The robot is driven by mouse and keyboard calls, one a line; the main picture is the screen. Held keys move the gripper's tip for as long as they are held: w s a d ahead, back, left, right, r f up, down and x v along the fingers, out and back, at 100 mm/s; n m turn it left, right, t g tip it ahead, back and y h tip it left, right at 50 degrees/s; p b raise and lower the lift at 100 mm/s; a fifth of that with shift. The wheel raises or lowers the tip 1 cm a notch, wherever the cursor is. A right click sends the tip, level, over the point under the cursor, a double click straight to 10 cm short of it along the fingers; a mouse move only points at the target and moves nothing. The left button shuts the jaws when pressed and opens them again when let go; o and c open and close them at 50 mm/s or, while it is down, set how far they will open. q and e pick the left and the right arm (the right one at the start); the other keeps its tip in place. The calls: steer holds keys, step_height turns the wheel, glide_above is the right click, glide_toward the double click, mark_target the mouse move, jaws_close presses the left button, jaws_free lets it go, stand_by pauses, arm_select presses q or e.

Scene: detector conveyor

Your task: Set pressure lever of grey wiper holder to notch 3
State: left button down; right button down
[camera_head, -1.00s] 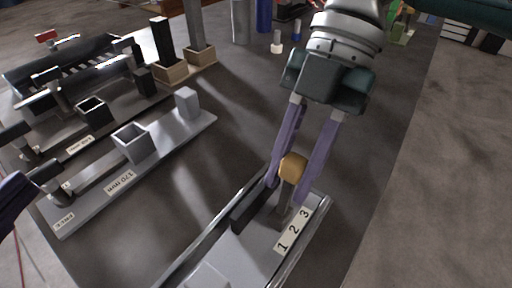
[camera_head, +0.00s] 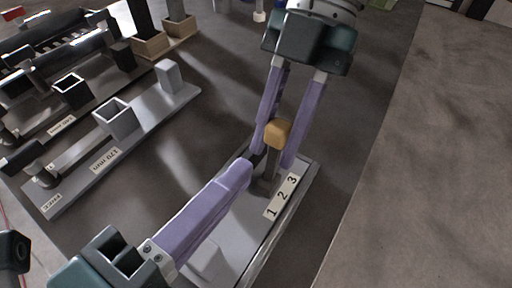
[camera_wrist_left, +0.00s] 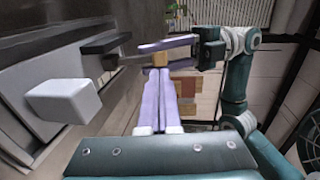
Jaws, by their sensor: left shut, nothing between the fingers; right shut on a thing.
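The grey wiper holder (camera_head: 235,235) lies at the lower middle of the head view, with a white strip (camera_head: 281,197) marked 1, 2, 3 on its right side. Its upright lever has an orange-yellow knob (camera_head: 277,133), also seen in the left wrist view (camera_wrist_left: 160,58). My right gripper (camera_head: 273,157) comes from above with a purple finger on each side of the knob, shut on it. The lever foot is partly hidden, so I cannot tell its notch. My left gripper (camera_head: 244,168) is shut and empty, its tips just left of the lever; its fingers also show in the wrist view (camera_wrist_left: 160,105).
A pale block (camera_wrist_left: 65,100) stands on the holder in the wrist view. At the left of the head view is another grey holder (camera_head: 75,185) labelled 170 mm, with darker fixtures behind it. Dark tabletop (camera_head: 190,140) lies between; bare floor is on the right.

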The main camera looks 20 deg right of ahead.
mark_target(274, 138)
arm_select(q)
steer(key=shift+x, duration=2.3)
arm_select(e)
steer(key=shift+d+f, duration=0.2)
arm_select(q)
steer(key=shift+w+d, duration=0.4)
steer(key=shift+d, duration=0.05)
arm_select(e)
steer(key=shift+s+a, duration=0.1)
steer(key=shift+a, duration=0.15)
arm_select(q)
steer(key=shift+d, duration=0.1)
arm_select(e)
steer(key=c, duration=0.6)
jaws_free()
steer(key=shift+r, duration=0.1)
steer(key=shift+r, duration=0.1)
